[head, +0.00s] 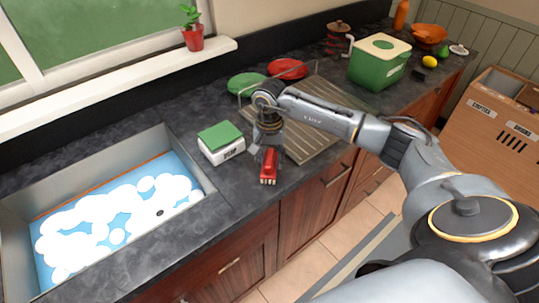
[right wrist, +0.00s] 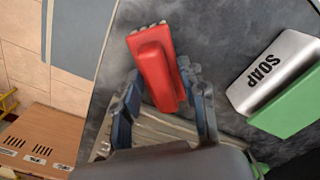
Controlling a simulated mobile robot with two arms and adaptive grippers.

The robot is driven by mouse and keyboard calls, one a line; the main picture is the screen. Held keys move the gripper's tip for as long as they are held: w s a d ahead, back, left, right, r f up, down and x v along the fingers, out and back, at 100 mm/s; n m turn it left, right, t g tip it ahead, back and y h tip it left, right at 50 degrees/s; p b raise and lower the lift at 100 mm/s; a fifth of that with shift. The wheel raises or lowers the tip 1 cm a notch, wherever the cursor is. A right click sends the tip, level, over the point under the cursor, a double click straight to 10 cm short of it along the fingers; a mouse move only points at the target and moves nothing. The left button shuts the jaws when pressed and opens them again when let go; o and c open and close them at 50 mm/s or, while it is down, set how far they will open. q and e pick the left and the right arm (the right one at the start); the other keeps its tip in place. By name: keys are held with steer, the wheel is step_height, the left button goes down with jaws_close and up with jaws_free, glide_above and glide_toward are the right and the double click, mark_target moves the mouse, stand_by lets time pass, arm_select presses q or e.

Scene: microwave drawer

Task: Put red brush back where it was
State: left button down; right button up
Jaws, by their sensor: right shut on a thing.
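The red brush (head: 268,167) is in my right gripper (head: 268,150), over the dark counter between the sink and the wooden drainboard. In the right wrist view the red brush (right wrist: 157,66) sits between the two fingers of my right gripper (right wrist: 158,98), its far end sticking out past them. Whether the brush touches the counter is hard to tell. My left gripper is not in view.
A white soap holder (head: 222,149) with a green sponge (head: 219,135) stands just left of the brush. The sink (head: 190,165) with foamy water is further left. The drainboard (head: 318,135) with red and green plates lies behind right. A green bin (head: 378,65) stands further back.

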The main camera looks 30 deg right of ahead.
steer(key=shift+f, duration=0.15)
steer(key=shift+f, duration=0.1)
steer(key=shift+f+b, duration=0.15)
steer(key=shift+b, duration=0.2)
steer(key=o, duration=1)
